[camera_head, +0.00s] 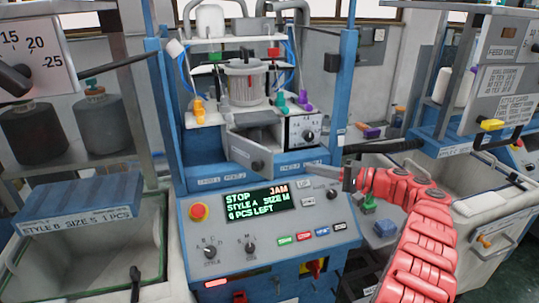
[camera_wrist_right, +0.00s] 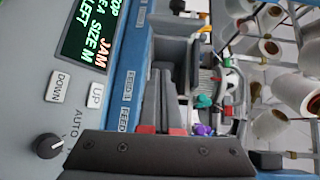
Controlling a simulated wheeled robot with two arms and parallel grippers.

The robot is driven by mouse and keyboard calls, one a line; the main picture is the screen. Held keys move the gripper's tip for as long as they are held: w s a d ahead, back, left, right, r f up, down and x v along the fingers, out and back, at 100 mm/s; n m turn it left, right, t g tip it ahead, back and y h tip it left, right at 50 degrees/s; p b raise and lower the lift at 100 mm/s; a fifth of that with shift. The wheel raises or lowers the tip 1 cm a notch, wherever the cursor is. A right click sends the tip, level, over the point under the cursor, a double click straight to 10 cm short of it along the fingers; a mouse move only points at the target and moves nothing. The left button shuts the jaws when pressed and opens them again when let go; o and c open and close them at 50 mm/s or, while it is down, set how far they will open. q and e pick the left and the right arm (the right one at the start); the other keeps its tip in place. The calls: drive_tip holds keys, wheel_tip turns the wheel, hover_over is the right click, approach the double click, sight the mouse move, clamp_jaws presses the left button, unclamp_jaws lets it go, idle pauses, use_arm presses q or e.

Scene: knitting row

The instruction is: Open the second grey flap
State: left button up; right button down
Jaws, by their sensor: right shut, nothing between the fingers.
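A grey flap (camera_head: 250,153) with a dark round knob sits on the middle machine, above the blue ledge. It is swung out at an angle, with an opening behind it. A grey panel (camera_wrist_right: 174,55) also shows beyond my fingers in the right wrist view. I cannot tell the flap's number from the small labels. My right gripper (camera_head: 348,180) is shut and empty, to the right of the flap and clear of it, near the panel's upper right corner. Its closed fingers (camera_wrist_right: 158,75) also show in the right wrist view. My left gripper is not in view.
The control panel's display (camera_head: 257,203) reads STOP, JAM, STYLE A, SIZE M. A white box with a dial (camera_head: 304,130) is right of the flap. Blue posts (camera_head: 345,75) flank the machine. Bins (camera_head: 90,255) stand at left and right.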

drive_tip(key=w+a+r+p, duration=0.1)
drive_tip(key=a+p, duration=0.5)
drive_tip(key=a, duration=0.5)
drive_tip(key=shift+w+r+t+y, duration=0.2)
drive_tip(key=shift+r+t+y, duration=0.1)
drive_tip(key=shift+r, duration=0.1)
drive_tip(key=shift+a, duration=0.1)
idle(0.6)
